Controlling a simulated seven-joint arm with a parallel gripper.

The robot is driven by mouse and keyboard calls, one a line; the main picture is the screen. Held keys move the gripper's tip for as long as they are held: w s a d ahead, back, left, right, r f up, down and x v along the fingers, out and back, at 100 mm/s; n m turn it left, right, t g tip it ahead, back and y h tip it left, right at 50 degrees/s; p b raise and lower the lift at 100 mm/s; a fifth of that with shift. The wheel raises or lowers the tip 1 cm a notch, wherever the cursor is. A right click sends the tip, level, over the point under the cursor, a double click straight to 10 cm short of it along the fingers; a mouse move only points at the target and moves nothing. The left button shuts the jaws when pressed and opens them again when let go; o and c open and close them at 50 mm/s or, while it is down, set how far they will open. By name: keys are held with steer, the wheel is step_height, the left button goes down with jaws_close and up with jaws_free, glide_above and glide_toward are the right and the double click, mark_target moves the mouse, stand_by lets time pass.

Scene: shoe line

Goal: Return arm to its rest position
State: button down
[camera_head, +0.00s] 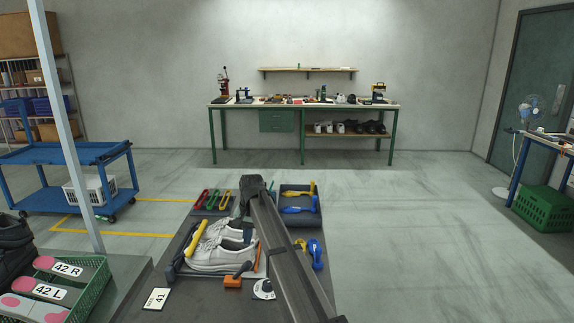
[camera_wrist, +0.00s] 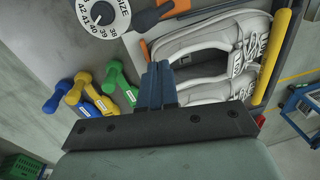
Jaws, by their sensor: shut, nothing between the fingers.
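My gripper (camera_wrist: 155,85) is shut and empty in the wrist view, its dark blue fingers together. Behind the fingers lies a pair of white sneakers (camera_wrist: 205,88) in a tray; they also show in the head view (camera_head: 214,254), to the left of my arm. In the head view my arm reaches from the bottom right over the workbench (camera_head: 198,300), and its dark end is above the bench behind the shoes. The fingertips are not clear there. I cannot tell the exact gap between the fingers and the shoes.
Around the shoes lie a yellow bar (camera_head: 196,238), an orange-handled tool (camera_head: 232,282), a size dial (camera_head: 264,290), a size 41 card (camera_head: 156,299) and blue tools (camera_head: 316,254). A post (camera_head: 68,130) and a green crate (camera_head: 90,300) stand left.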

steer(key=w+d+m+t+y, duration=0.2)
steer(key=w+d, duration=0.1)
steer(key=d, duration=0.9)
steer(key=w+d+m+t+y, duration=0.1)
steer(key=w+d, duration=0.3)
steer(key=d, duration=0.8)
steer(key=s+d+f+m, duration=0.1)
steer(key=s+d+f, duration=0.3)
steer(key=d+f, duration=0.45)
steer(key=s+d+f+n+g+h, duration=0.1)
steer(key=s+f+g, duration=0.2)
steer(key=s+f, duration=1.05)
steer(key=s+d+f+n+g+h, duration=0.1)
steer(key=s+d+f+g, duration=0.1)
steer(key=s+f, duration=1.2)
steer(key=s+a+f+n+g+h, duration=0.1)
steer(key=s+f, duration=0.3)
steer(key=s, duration=0.7)
steer(key=s+f+n+g, duration=0.1)
steer(key=s+f, duration=0.4)
steer(key=s, duration=0.7)
steer(key=s+a+f+g+h, duration=0.1)
steer(key=s+f+g, duration=0.2)
steer(key=s, duration=0.8)
step_height(320, 180, down, 2)
steer(key=shift+s+a+f+n+h, duration=0.1)
steer(key=shift+s+a+n+h, duration=0.2)
steer(key=shift+a+n, duration=0.1)
